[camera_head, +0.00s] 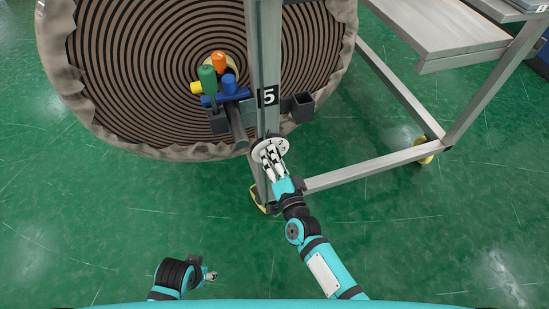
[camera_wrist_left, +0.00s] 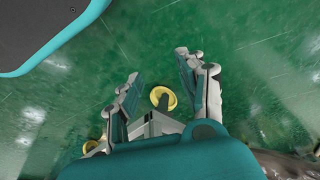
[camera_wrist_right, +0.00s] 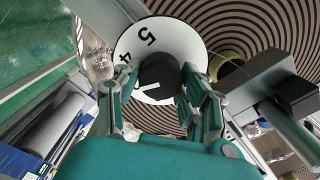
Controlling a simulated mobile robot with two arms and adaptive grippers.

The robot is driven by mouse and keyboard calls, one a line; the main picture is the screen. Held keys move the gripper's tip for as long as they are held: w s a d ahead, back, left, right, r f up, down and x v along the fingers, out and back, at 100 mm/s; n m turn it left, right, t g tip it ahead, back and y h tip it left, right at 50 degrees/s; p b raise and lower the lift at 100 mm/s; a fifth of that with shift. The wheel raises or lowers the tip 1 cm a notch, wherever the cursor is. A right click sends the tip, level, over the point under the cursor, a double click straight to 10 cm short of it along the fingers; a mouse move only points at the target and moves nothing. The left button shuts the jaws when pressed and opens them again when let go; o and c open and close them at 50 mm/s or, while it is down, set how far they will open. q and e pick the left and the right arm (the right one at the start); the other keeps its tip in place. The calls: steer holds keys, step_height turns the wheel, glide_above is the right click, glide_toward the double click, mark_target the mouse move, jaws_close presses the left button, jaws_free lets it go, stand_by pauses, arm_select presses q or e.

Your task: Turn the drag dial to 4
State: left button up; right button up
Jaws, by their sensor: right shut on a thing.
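The drag dial (camera_head: 256,150) is a white numbered disc on the grey post under a black "5" plate. In the right wrist view the dial (camera_wrist_right: 185,38) shows 5 at its upper left and 4 at its left, with a black round knob (camera_wrist_right: 158,72) at its centre. A short white line on the knob lies toward its lower left; the exact number it marks is unclear. My right gripper (camera_head: 271,156) is shut on the knob, one finger on each side. My left gripper (camera_head: 210,275) is low, away from the dial; its fingers (camera_wrist_left: 160,75) are apart and empty.
A large striped roll (camera_head: 130,70) stands behind the post. Coloured handles, including a green one (camera_head: 207,78), sit left of the post. A metal frame bar (camera_head: 370,168) runs right from its foot. Green floor is open in front.

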steer(key=shift+f+m, duration=0.1)
steer(key=shift+m, duration=1.4)
arm_select(q)
steer(key=w+b+v, duration=0.1)
steer(key=v, duration=0.4)
steer(key=shift+w+r+t, duration=0.3)
steer(key=shift+r, duration=0.25)
arm_select(e)
steer(key=shift+m, duration=2)
steer(key=o, duration=1.2)
steer(key=shift+s+d, duration=0.1)
steer(key=v, duration=1.1)
steer(key=shift+s+d, duration=0.1)
steer(key=shift+s, duration=0.25)
